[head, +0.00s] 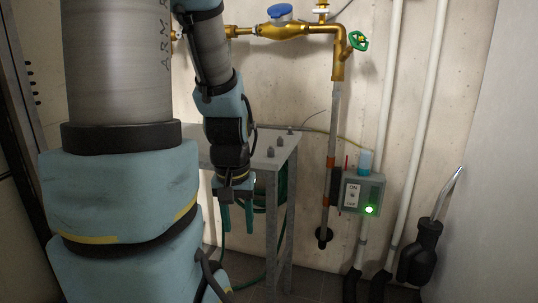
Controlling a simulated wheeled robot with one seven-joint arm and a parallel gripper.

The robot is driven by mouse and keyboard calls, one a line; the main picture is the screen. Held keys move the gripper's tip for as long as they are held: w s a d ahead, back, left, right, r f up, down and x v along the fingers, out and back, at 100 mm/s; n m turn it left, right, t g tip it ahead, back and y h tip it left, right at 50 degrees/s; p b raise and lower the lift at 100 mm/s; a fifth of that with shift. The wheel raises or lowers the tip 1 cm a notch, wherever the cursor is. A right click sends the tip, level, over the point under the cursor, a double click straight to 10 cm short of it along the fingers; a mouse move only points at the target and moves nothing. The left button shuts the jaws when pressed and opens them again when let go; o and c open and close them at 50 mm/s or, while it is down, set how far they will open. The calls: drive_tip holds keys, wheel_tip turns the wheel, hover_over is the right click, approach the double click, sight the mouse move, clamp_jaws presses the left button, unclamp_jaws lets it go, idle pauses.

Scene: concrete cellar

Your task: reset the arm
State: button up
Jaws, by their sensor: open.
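My gripper (236,209) hangs at the end of my blue and grey arm, pointing down in front of a grey metal table (268,150). Its two blue fingers are apart, and I see nothing between them. My large arm links fill the left of the head view and hide part of the table and wall. A switch box (362,193) marked ON, with a lit green light, is on the wall to the right of my gripper.
Brass pipework (290,30) with a blue-capped meter and a green valve handle (357,41) runs along the upper wall. Pale vertical pipes (412,130) stand at right. A black container (419,252) with a handle is at lower right. A green hose (284,185) hangs by the table.

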wheel_tip(320, 180, up, 22)
drive_tip(key=p, duration=2)
drive_tip(key=shift+r+p, duration=0.15)
drive_tip(key=shift+p, duration=0.2)
